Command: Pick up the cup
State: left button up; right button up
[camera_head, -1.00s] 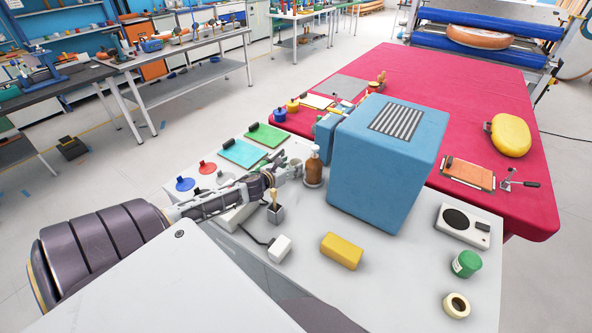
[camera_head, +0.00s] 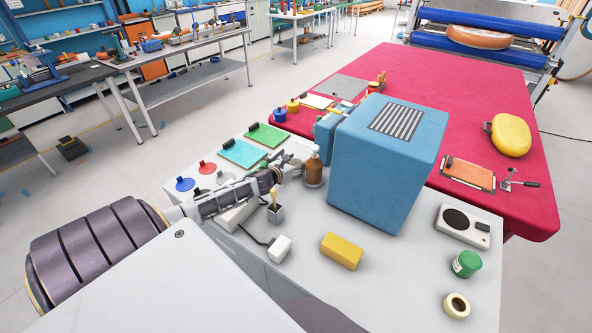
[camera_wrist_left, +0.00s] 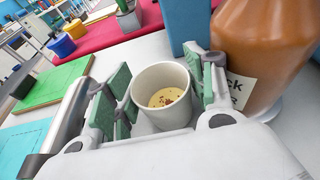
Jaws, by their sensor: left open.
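A pale grey cup (camera_wrist_left: 162,92) with yellowish contents and dark specks in its bottom stands upright on the grey table in the left wrist view. My left gripper (camera_wrist_left: 164,84) is open, with one green-padded finger on each side of the cup. Whether the pads touch it I cannot tell. In the head view my left gripper (camera_head: 288,163) is at the far side of the table, beside the brown bottle, and I cannot make out the cup there. My right gripper is not in view.
The brown pump bottle (camera_head: 313,167) stands close to the right of my left gripper. A dark holder (camera_head: 275,212), a yellow block (camera_head: 341,251) and a green clipboard (camera_head: 267,135) are nearby.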

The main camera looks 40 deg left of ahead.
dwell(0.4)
pick_arm(q)
jog(key=c, duration=0.8)
jog(key=shift+o, duration=0.2)
jog(key=shift+s+r, duration=0.3)
jog(key=shift+s+r, duration=0.55)
jog(key=shift+s, duration=0.05)
jog(key=r+p+v, duration=0.1)
jog(key=r+v, duration=0.1)
jog(key=v, duration=1.1)
jog(key=shift+w+r, duration=0.25)
jog(key=shift+w, duration=0.05)
dwell(1.1)
jog(key=shift+s+r+p, duration=0.1)
jog(key=shift+s+p, duration=0.05)
jog(key=shift+p, duration=0.15)
dwell(2.7)
